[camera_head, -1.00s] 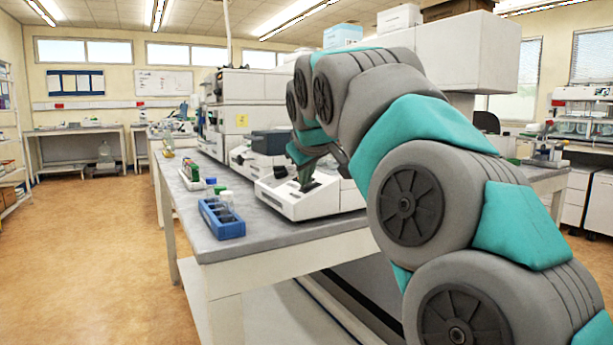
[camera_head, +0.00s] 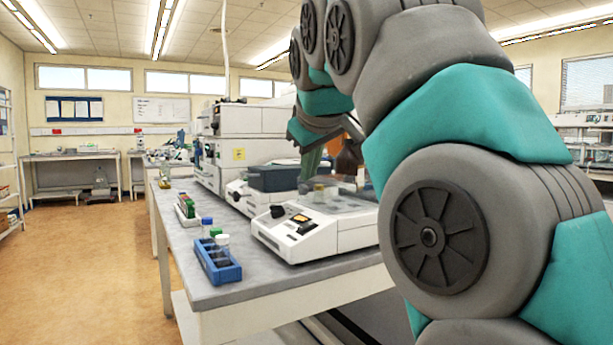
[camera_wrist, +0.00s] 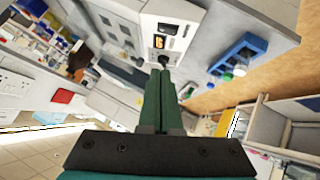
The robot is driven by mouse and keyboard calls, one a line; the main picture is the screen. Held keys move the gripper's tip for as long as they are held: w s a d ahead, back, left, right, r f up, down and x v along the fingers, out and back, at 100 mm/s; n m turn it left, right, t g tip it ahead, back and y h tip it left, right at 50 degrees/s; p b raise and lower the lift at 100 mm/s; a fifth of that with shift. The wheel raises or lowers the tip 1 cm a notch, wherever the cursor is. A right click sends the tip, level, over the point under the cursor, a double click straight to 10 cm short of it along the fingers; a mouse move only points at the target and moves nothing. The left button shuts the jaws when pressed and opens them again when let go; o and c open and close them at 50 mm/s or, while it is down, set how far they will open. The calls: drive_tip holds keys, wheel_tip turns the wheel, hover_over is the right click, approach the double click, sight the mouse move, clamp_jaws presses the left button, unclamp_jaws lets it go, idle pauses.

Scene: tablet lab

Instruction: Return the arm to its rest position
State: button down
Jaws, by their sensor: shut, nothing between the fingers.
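My gripper (camera_head: 312,168) hangs at the end of my grey and teal arm, above a white tabletop device (camera_head: 290,240) on the bench. Its green fingers also show in the wrist view (camera_wrist: 161,76), pressed together with nothing between them. In the wrist view, the white device with its small lit display (camera_wrist: 160,42) lies beyond the fingertips. My arm bends up from the lower right of the head view and down to the gripper.
A blue rack (camera_head: 222,274) with capped vials stands at the bench's front left edge. Another small rack (camera_head: 187,215) is behind it. Larger white instruments (camera_head: 235,150) stand further back. Open floor (camera_head: 90,260) lies left of the bench.

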idle(0.3)
drive_tip(key=s+d+f+m+g+h, duration=0.15)
drive_tip(key=s+d+f, duration=0.25)
drive_tip(key=f, duration=0.5)
drive_tip(key=s+d+f+m+g, duration=0.1)
drive_tip(key=s+d+f+g, duration=0.25)
drive_tip(key=f, duration=0.55)
drive_tip(key=s+d+f+m+g+h, duration=0.1)
drive_tip(key=s+d+f, duration=0.35)
drive_tip(key=f, duration=0.35)
drive_tip(key=s+d+f+m+g, duration=0.2)
drive_tip(key=s+d+f, duration=0.1)
drive_tip(key=s+f, duration=0.7)
drive_tip(key=s+d+f+m+g, duration=0.3)
drive_tip(key=s+f, duration=0.7)
drive_tip(key=s, duration=0.3)
drive_tip(key=shift+d+f+g, duration=0.15)
drive_tip(key=shift+f+g, duration=0.15)
drive_tip(key=shift+f, duration=0.1)
drive_tip(key=shift+y, duration=0.25)
